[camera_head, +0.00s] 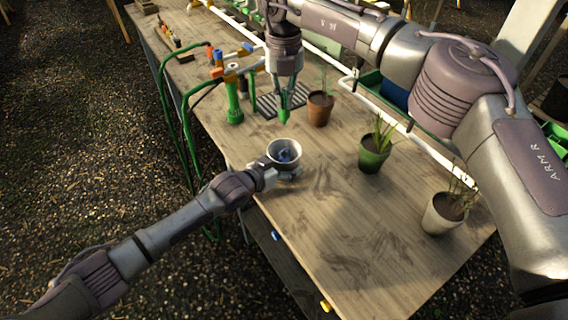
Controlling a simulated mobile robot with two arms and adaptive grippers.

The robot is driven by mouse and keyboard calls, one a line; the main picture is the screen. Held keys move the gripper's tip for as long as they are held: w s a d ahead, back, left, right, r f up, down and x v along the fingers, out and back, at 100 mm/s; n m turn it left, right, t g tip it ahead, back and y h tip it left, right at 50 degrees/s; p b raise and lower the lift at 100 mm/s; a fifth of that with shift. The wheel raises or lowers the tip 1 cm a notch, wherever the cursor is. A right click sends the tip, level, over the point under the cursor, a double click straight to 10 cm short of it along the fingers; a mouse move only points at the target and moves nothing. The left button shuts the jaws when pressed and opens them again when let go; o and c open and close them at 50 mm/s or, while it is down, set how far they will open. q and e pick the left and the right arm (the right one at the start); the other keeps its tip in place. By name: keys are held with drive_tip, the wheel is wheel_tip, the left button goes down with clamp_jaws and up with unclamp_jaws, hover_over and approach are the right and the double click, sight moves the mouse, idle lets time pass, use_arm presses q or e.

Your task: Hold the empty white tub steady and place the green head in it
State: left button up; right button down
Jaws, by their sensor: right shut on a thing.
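Three potted plants stand right of the tub: a brown pot (320,110), a green pot (373,158) and a pale pot (440,216). A green upright tool (234,105) and a dark slatted tray (266,106) are behind. The table's front (350,250) is clear.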

sight(284, 122)
drive_tip(key=shift+f, duration=4.45)
drive_tip(key=c, duration=1.2)
unclamp_jaws()
drive_tip(key=shift+f, duration=0.1)
drive_tip(key=shift+c, duration=0.2)
wheel_tip(284, 122, up, 12)
drive_tip(key=shift+r, duration=0.1)
use_arm(q)
drive_tip(key=o, duration=1)
